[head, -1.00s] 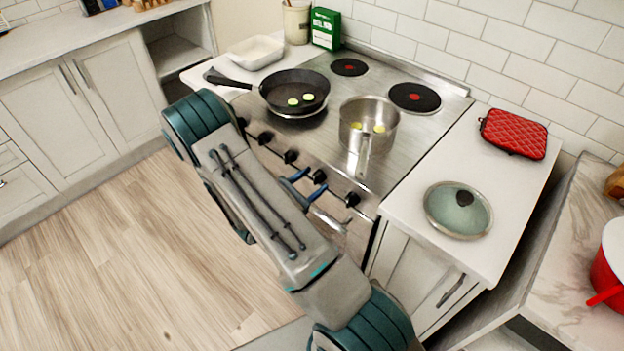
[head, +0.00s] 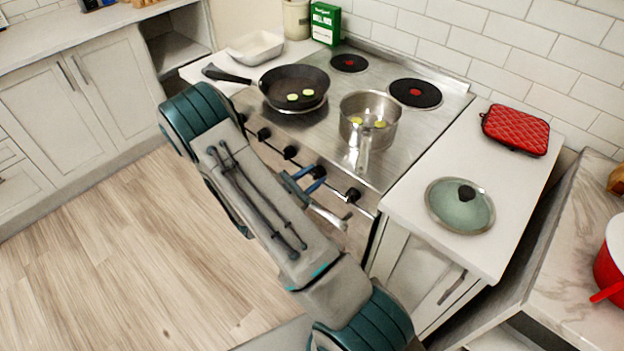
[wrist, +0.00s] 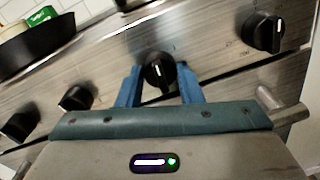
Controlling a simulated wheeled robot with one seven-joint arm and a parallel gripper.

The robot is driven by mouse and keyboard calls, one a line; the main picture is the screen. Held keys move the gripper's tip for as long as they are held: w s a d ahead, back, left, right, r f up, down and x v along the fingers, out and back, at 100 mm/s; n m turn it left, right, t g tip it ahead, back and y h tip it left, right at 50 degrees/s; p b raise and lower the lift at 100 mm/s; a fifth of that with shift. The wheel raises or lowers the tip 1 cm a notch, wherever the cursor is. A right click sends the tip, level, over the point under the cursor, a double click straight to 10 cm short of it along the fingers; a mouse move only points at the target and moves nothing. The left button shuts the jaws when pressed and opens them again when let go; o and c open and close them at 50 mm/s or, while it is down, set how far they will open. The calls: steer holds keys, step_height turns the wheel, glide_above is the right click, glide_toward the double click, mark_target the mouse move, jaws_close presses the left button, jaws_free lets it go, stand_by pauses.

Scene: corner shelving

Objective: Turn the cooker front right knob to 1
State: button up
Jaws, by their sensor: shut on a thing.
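The cooker (head: 340,185) has a row of black knobs along its front panel. My gripper (head: 312,176) has blue fingers, one on each side of the second knob from the right (wrist: 158,72), and is shut on it. In the wrist view my gripper (wrist: 160,88) has this knob between its fingertips, its white mark pointing roughly down. The rightmost knob (head: 352,194) is free, and it also shows in the wrist view (wrist: 262,32) with its white mark near upright. I cannot read any numbers around the knobs.
A steel saucepan (head: 368,122) and a black frying pan (head: 295,88) stand on the hob, with food slices inside. A glass lid (head: 460,206) and a red quilted mitt (head: 516,130) lie on the right counter. The oven handle (wrist: 285,113) lies just below the knobs.

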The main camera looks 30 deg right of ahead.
steer(key=m+b, duration=0.2)
steer(key=b, duration=0.1)
steer(key=m+b, duration=0.2)
steer(key=b, duration=0.1)
steer(key=m+b, duration=0.2)
steer(key=b, duration=0.1)
steer(key=shift+s+f+m+y, duration=0.1)
steer(key=shift+f+m+y, duration=0.2)
steer(key=shift+f, duration=0.05)
steer(key=m+b, duration=0.2)
steer(key=b, duration=0.2)
steer(key=shift+r+m, duration=0.1)
steer(key=shift+m, duration=0.2)
steer(key=shift+r+m+b, duration=0.15)
steer(key=shift+m+b, duration=0.35)
steer(key=shift+b, duration=0.2)
steer(key=shift+r, duration=0.1)
steer(key=o, duration=1)
steer(key=v, duration=1.3)
steer(key=shift+s+a+r, duration=0.15)
steer(key=shift+s+a, duration=0.15)
steer(key=shift+a, duration=0.05)
